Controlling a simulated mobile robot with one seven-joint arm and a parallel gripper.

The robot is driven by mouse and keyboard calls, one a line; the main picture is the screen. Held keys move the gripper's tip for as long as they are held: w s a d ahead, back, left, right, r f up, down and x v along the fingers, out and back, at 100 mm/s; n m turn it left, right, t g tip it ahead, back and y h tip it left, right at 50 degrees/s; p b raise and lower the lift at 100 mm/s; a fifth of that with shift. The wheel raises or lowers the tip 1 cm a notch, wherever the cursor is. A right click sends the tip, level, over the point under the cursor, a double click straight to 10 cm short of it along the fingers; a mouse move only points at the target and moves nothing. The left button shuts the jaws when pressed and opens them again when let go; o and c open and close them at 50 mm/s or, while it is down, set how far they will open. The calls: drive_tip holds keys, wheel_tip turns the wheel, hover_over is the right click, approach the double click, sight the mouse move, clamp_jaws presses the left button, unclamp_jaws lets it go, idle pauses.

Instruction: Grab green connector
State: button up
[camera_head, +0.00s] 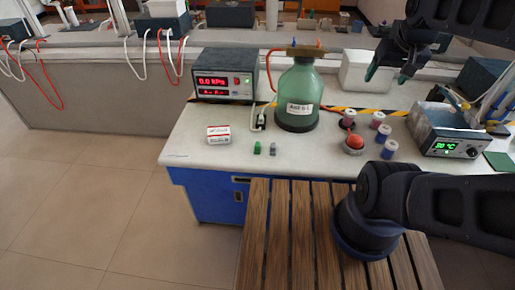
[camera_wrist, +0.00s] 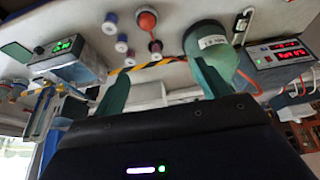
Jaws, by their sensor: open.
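A small green connector (camera_head: 257,148) stands near the front edge of the white bench top in the head view. A grey connector (camera_head: 273,148) stands close to its right. My gripper (camera_head: 388,76) is open and empty, high over the back right of the bench, well right of and behind the green connector. In the wrist view my gripper (camera_wrist: 160,76) shows its two green fingers spread apart with nothing held between them. I cannot make out the green connector in the wrist view.
A green bottle (camera_head: 300,97) stands behind the connectors. A pressure meter (camera_head: 224,75) is at the back left and a small box (camera_head: 218,135) at the left front. Spools (camera_head: 389,149), a red-topped item (camera_head: 354,144) and a heater (camera_head: 447,130) stand right. A slatted wooden surface (camera_head: 285,230) is in front.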

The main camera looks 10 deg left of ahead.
drive_tip(key=shift+w, duration=0.1)
drive_tip(key=w+a+f+n+g, duration=0.25)
drive_tip(key=w+a+n, duration=0.25)
drive_tip(key=w+a, duration=0.25)
drive_tip(key=n+g+h, duration=0.2)
drive_tip(key=n+h, duration=0.3)
drive_tip(key=n, duration=0.8)
approach(257, 144)
drive_tip(key=shift+y, duration=0.3)
drive_tip(key=x, duration=1)
drive_tip(key=shift+w+d, duration=0.1)
drive_tip(key=shift+d, duration=0.25)
drive_tip(key=c, duration=1)
